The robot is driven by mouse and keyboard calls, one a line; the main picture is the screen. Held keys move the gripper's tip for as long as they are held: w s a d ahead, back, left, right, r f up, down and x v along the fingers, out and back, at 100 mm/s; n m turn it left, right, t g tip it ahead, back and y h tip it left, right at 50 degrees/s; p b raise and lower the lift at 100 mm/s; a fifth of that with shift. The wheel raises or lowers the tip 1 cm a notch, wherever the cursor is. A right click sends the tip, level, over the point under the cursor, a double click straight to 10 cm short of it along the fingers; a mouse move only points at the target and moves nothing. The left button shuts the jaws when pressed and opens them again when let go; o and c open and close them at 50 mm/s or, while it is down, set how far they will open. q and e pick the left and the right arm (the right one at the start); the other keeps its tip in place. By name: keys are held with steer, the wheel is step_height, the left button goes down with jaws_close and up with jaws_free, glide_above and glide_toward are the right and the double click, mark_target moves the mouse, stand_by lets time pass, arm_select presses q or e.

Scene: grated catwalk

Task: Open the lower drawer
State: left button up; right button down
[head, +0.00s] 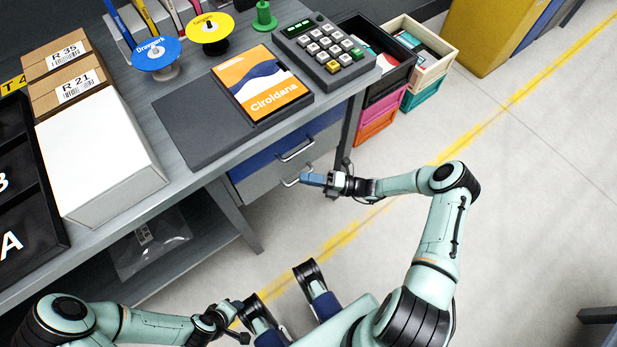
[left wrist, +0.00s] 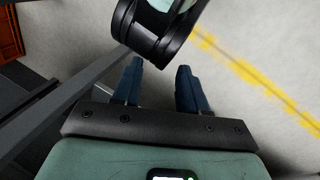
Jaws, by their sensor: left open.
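Two drawers sit under the workbench's right end. The upper drawer (head: 262,163) has a blue front, and the lower drawer (head: 262,184) has a grey front. My left gripper (left wrist: 158,76) is open and empty in the left wrist view, low beside my body, away from the drawers.
The bench top holds a calculator (head: 325,50), an orange book (head: 262,84), a dark mat (head: 193,125) and tape reels. Crates (head: 378,120) stand right of the bench. A bench leg (head: 236,215) is left of the drawers. Floor before the drawers is clear.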

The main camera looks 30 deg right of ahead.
arm_select(q)
steer(key=s+d+r+g+p, duration=0.1)
steer(key=s+d+r+p, duration=0.1)
steer(key=s+r+p, duration=0.2)
steer(key=shift+s+d+r+g+h+p, duration=0.15)
steer(key=shift+s+r+g+h+p, duration=0.25)
steer(key=shift+s+r, duration=0.35)
arm_select(e)
steer(key=s+d, duration=0.2)
steer(key=s, duration=2.2)
steer(key=shift+s, duration=0.35)
arm_select(q)
steer(key=shift+f, duration=0.1)
arm_select(e)
steer(key=c, duration=1.2)
jaws_free()
steer(key=shift+o, duration=0.2)
